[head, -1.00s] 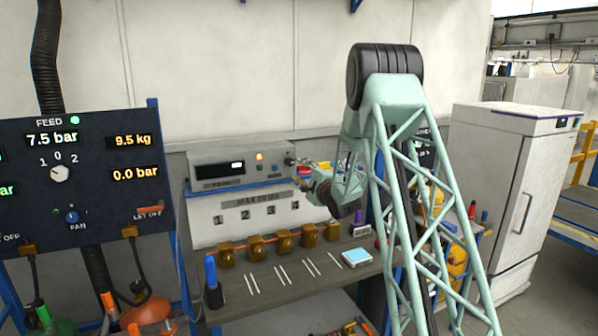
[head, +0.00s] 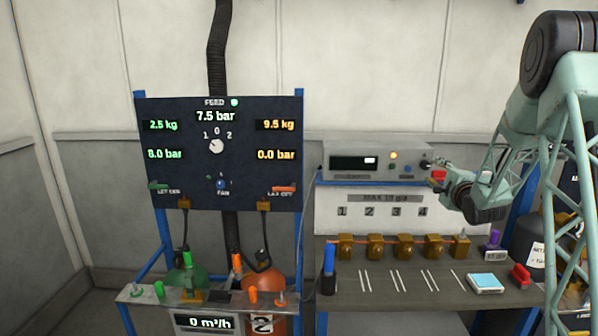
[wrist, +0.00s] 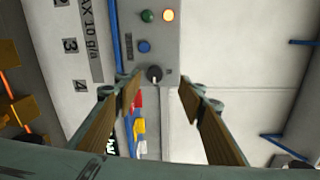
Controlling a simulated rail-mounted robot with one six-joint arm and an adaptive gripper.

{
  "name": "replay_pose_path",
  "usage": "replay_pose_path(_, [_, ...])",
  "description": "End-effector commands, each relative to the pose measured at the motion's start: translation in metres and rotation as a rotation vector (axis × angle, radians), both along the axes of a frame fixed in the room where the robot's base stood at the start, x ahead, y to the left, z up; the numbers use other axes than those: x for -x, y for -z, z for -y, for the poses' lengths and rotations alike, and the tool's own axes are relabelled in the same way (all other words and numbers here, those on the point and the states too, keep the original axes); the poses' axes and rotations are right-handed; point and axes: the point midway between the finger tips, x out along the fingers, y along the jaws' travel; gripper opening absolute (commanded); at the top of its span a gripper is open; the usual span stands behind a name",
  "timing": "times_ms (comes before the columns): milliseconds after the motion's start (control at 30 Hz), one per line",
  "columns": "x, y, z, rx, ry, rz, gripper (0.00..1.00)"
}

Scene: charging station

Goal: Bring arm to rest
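My arm rises at the right of the head view, and its forearm reaches left toward the control box (head: 372,160) above the bench. My gripper (head: 437,166) is near the right end of that box, small in the head view. In the wrist view my gripper (wrist: 158,92) shows two brown-padded fingers spread wide apart, with nothing between them. A black knob (wrist: 154,74) on the box face lies beyond the fingertips, in line with the gap. The fingers appear apart from it.
The bench (head: 400,289) carries several brass blocks, white rods, a light-blue pad (head: 485,282) and a blue-capped bottle (head: 328,268). A dark gauge panel (head: 218,152) stands to the left, above a green cylinder (head: 186,281) and an orange cylinder (head: 268,298).

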Motion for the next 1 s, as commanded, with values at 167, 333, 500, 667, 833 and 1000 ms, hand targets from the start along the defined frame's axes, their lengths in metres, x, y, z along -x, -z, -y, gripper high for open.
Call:
replay_pose_path(167, [0.013, -0.02, -0.015, 0.085, 0.008, -0.053, 0.37])
replay_pose_path(333, [0.028, -0.034, -0.029, 0.167, 0.009, -0.109, 0.37])
replay_pose_path(500, [0.045, -0.048, -0.043, 0.246, 0.008, -0.167, 0.37])
replay_pose_path(667, [0.064, -0.06, -0.057, 0.32, 0.0, -0.219, 0.37])
replay_pose_path(833, [0.087, -0.071, -0.071, 0.396, -0.01, -0.277, 0.37])
replay_pose_path(1000, [0.112, -0.08, -0.086, 0.47, -0.027, -0.334, 0.37])
